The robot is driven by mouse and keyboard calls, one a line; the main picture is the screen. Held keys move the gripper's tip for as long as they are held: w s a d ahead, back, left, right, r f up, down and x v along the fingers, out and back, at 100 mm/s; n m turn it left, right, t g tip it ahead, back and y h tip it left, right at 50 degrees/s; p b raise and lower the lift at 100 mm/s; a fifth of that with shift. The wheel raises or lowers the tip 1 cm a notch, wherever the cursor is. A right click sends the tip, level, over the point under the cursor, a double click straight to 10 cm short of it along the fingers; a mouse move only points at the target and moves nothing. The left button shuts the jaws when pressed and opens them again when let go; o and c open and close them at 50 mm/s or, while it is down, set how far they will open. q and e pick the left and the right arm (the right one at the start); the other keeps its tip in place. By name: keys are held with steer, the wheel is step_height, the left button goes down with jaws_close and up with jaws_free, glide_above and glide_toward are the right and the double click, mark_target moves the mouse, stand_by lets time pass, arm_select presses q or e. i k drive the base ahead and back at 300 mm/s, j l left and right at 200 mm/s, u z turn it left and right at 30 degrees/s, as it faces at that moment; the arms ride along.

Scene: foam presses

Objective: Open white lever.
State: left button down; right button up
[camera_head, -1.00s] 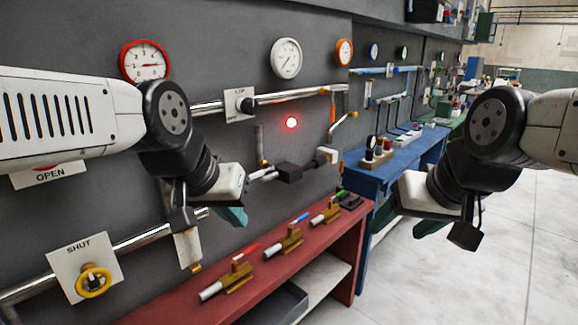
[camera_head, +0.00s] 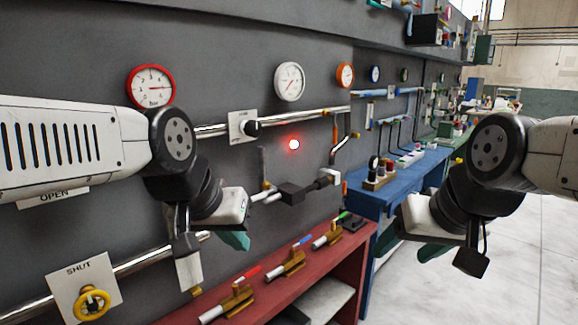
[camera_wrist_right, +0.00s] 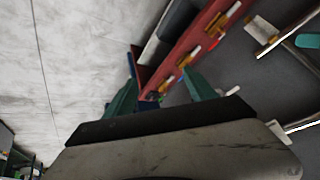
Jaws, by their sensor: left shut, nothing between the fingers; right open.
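A white upright piece (camera_head: 190,272) with a brass fitting at its lower end shows on the wall just below my left gripper; it looks like a lever handle, partly hidden by the wrist. My left gripper (camera_head: 236,240) is shut and empty, in front of the wall near the lower pipe. I cannot tell whether it touches the white piece. My right gripper (camera_head: 432,250) is open and empty, out over the floor beside the red bench. Its fingers (camera_wrist_right: 160,92) stand apart in the right wrist view.
A red bench (camera_head: 345,262) carries several brass valves with red, blue and green handles. Above it are a black box (camera_head: 291,193) with a white-ended fitting, a lit red lamp (camera_head: 294,145) and gauges. A yellow handwheel (camera_head: 92,303) is lower left. Floor (camera_head: 500,270) at right is clear.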

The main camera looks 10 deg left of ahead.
mark_target(256, 197)
steer(key=i+l+u, duration=0.1)
steer(key=u, duration=0.7)
steer(key=i+l+u, duration=0.3)
steer(key=l+u, duration=0.15)
steer(key=l, duration=0.2)
steer(key=i+l+u, duration=0.2)
steer(key=l, duration=0.15)
steer(key=l+u, duration=0.2)
steer(key=l, duration=0.15)
steer(key=i+l, duration=0.1)
steer(key=l, duration=0.7)
steer(key=i+l+u, duration=0.1)
steer(key=l, duration=0.7)
